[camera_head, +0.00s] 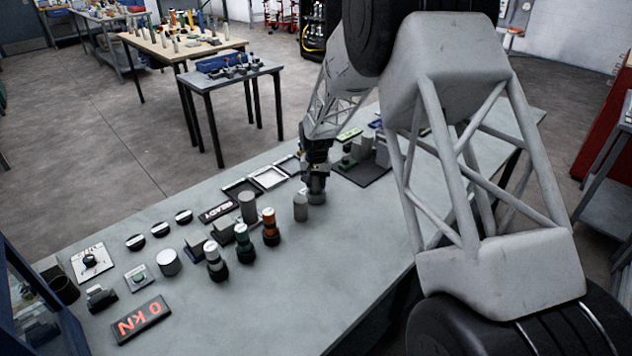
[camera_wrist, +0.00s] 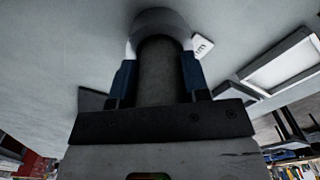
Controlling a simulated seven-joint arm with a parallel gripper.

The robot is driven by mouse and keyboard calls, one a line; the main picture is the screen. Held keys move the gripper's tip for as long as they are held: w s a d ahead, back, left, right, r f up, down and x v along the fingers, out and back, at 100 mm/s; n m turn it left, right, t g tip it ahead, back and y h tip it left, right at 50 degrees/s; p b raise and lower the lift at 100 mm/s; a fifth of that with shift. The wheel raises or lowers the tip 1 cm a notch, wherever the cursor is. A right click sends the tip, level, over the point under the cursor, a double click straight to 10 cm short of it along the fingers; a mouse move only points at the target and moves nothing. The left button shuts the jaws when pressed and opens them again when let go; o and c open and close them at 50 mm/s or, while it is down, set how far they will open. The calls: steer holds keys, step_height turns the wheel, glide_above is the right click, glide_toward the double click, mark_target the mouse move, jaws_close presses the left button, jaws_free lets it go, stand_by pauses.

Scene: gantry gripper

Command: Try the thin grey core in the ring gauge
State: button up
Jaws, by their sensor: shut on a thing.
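My gripper (camera_head: 317,178) is over the far middle of the bench, pointing down. In the wrist view my gripper (camera_wrist: 160,76) has its two blue fingers shut on a dark grey cylinder, the thin grey core (camera_wrist: 160,65). A pale grey ring, which looks like the ring gauge (camera_wrist: 160,17), shows around the far end of the core. In the head view the gauge (camera_head: 317,196) sits directly under my gripper, and the core is mostly hidden by the fingers. I cannot tell how far the core's end is inside the ring.
A grey cylinder (camera_head: 301,208) stands close to the gauge on its left. A taller one (camera_head: 248,207) is farther left, near several capped parts. Shallow trays (camera_head: 268,178) lie behind. A dark fixture plate (camera_head: 362,172) is to the right.

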steer(key=shift+f, duration=0.55)
stand_by(0.8)
steer(key=o, duration=1.2)
steer(key=shift+c, duration=0.2)
steer(key=shift+r, duration=3.9)
